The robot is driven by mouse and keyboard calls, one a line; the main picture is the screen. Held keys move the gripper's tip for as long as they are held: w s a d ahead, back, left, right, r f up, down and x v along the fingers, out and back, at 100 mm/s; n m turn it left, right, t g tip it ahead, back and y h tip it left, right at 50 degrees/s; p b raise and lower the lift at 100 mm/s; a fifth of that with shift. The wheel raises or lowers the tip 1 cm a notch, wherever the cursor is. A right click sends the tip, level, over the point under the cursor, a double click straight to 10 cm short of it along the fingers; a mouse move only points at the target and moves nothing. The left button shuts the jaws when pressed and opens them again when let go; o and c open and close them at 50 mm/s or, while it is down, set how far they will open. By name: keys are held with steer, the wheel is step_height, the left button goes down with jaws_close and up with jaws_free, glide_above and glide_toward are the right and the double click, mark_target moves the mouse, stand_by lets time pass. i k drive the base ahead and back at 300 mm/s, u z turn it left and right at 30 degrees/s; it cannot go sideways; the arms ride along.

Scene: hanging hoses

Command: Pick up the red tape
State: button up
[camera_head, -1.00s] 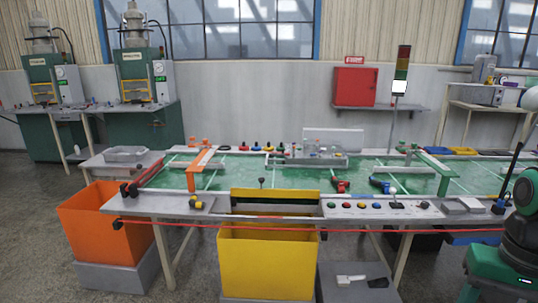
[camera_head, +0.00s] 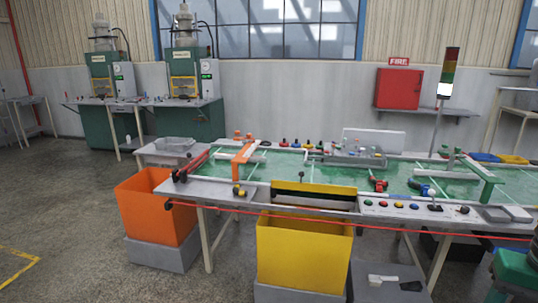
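A small red item with dark parts (camera_head: 378,185) lies on the green worktable (camera_head: 330,172), right of its middle. It is too small to tell whether it is the red tape. Another small red-topped item (camera_head: 283,143) stands in the row along the table's far edge. A long red-and-black piece (camera_head: 190,166) lies at the table's left end. My gripper is not in view, so its state and its distance to these things cannot be seen.
An orange bin (camera_head: 155,210) and a yellow bin (camera_head: 303,250) stand at the table's front. A thin red line (camera_head: 330,222) runs along the front edge. A low grey stand (camera_head: 388,282) is right of the yellow bin. The floor (camera_head: 80,215) at left is clear.

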mark_target(378, 186)
steer(key=i, duration=1.5)
steer(key=z, duration=0.55)
steer(key=i, duration=0.75)
steer(key=z, duration=0.2)
